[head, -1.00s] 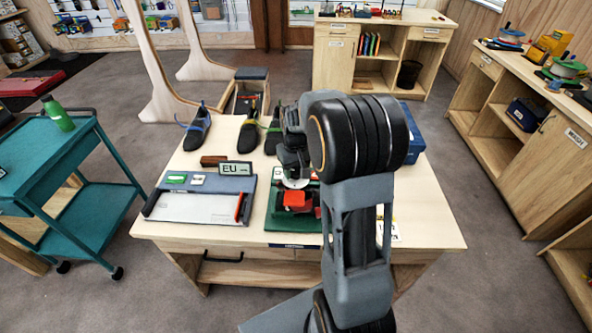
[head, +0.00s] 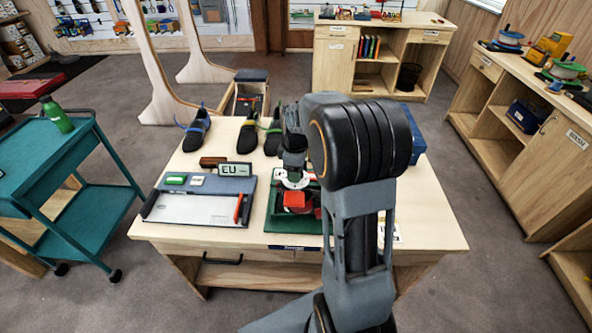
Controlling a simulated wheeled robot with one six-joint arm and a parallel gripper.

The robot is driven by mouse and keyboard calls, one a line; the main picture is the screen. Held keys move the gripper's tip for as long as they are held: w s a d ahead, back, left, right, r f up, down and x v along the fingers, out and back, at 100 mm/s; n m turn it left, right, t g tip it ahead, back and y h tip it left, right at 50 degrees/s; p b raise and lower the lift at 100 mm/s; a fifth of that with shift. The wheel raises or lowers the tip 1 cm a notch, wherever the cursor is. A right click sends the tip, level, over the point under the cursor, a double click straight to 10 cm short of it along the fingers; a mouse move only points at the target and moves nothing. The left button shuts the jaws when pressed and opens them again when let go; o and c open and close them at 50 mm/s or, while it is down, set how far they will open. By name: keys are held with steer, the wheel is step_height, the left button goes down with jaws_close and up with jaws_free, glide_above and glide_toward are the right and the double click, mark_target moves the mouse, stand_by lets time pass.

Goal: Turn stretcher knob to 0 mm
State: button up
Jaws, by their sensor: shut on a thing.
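The shoe stretcher sits on a green base (head: 292,240) at the front middle of the table; a red part (head: 297,202) of it shows. My gripper (head: 295,184) points down just over the red part, partly hidden by my own arm. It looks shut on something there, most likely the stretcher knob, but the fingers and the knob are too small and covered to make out. No millimetre scale can be read. To the left lies a blue-grey measuring device (head: 203,196) with a display reading EU.
Several dark climbing shoes (head: 247,137) stand at the table's back edge. A brown block (head: 213,161) lies behind the measuring device. A blue box (head: 413,140) is at the back right. A teal cart (head: 40,165) stands left of the table.

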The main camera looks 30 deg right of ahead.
steer(key=n, duration=0.5)
steer(key=shift+f+n, duration=0.1)
steer(key=shift+n, duration=0.2)
steer(key=n, duration=0.4)
steer(key=shift+n+b, duration=0.3)
steer(key=shift+b, duration=0.05)
steer(key=shift+n, duration=0.3)
steer(key=o, duration=0.9)
step_height(320, 180, up, 14)
steer(key=shift+s+a, duration=0.1)
stand_by(0.5)
